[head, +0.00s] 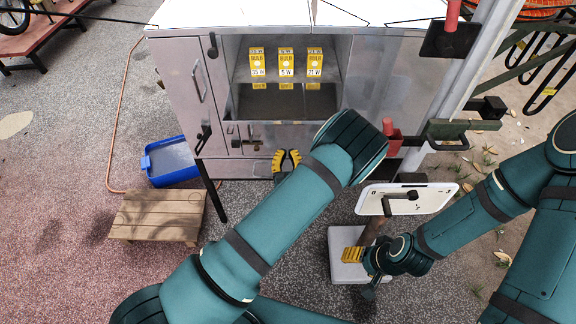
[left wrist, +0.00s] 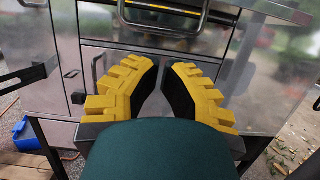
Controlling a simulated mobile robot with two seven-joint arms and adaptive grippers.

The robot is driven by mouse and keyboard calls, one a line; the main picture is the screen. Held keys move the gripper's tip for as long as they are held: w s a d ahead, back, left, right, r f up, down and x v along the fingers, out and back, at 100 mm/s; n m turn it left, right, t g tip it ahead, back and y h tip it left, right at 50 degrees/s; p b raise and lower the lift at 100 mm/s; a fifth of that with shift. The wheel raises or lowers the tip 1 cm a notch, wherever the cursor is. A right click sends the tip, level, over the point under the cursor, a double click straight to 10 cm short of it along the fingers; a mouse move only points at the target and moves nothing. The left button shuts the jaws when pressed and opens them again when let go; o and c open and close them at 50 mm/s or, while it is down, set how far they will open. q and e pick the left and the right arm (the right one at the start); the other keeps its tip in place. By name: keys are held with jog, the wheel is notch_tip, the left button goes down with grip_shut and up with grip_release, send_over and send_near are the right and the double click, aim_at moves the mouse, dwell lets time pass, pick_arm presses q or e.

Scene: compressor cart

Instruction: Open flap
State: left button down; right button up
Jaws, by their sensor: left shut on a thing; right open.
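The grey metal compressor cart (head: 375,85) stands ahead with an open bay in its front. A narrow metal front panel (head: 310,132), which looks like the flap, lies below the bay. My left gripper (head: 287,157) is low at the front, just below this panel, its yellow fingers pointing at the cart. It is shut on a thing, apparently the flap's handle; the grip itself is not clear. A metal bar handle (left wrist: 160,27) shows just beyond the fingertips in the left wrist view. My right gripper (head: 358,255) is open, low at the right, away from the cart.
Several yellow bulb boxes (head: 286,62) stand on the bay's shelf. A blue bin (head: 172,160) and a low wooden platform (head: 158,215) are on the ground at left. A white panel (head: 407,199) and white base (head: 345,268) stand near my right gripper. Open paving lies at far left.

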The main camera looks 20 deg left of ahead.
aim_at(287, 108)
pick_arm(q)
jog(key=w+a+r, duration=0.1)
jog(key=w+r, duration=0.2)
jog(key=r, duration=0.2)
jog(key=shift+w, duration=0.4)
